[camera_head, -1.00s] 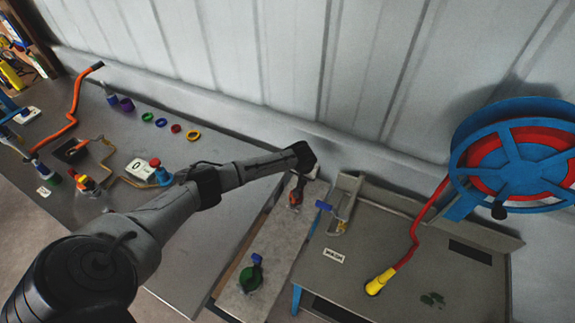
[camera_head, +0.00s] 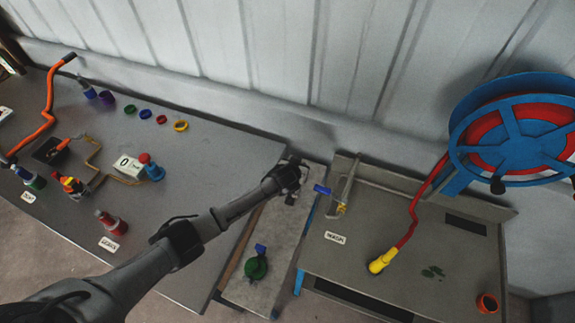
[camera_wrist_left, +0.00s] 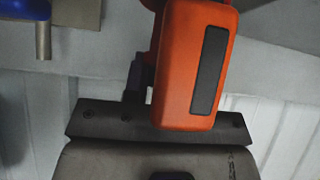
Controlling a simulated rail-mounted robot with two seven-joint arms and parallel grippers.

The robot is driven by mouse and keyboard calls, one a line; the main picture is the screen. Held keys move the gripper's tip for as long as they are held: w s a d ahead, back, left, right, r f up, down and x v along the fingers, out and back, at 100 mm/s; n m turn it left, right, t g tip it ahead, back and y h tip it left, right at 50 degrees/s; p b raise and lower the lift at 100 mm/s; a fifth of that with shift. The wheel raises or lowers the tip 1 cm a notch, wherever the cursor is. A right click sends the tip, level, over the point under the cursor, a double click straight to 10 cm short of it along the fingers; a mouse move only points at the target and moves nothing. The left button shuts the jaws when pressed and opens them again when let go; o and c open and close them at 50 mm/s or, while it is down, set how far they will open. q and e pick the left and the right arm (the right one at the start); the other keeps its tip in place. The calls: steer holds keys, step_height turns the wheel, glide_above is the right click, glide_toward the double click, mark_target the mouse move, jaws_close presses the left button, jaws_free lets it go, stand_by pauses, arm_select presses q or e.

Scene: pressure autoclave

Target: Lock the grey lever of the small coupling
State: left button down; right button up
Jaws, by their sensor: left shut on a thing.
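My left gripper (camera_head: 288,177) is at the far end of the narrow grey bench (camera_head: 236,287), by the wall. In the left wrist view, an orange piece (camera_wrist_left: 196,65) with a dark inset panel stands straight ahead of the grey gripper body. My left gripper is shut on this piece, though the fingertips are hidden. A small dark part (camera_wrist_left: 137,80) shows beside it. A small greyish part (camera_head: 290,199) shows just below the gripper in the head view. I cannot make out the small coupling or its grey lever clearly. My right gripper is not in view.
A green fitting with a blue lever (camera_head: 256,266) sits nearer on the narrow bench. A stand with a blue lever (camera_head: 322,190) is close right of the gripper. A hose reel (camera_head: 520,150) hangs at the right. Bottles and coloured rings occupy the left table.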

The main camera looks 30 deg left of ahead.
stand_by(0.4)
arm_select(q)
steer(key=c, duration=0.9)
jaws_free()
steer(key=shift+p+v, duration=0.8)
steer(key=shift+v, duration=6.1)
steer(key=shift+s+f, duration=0.1)
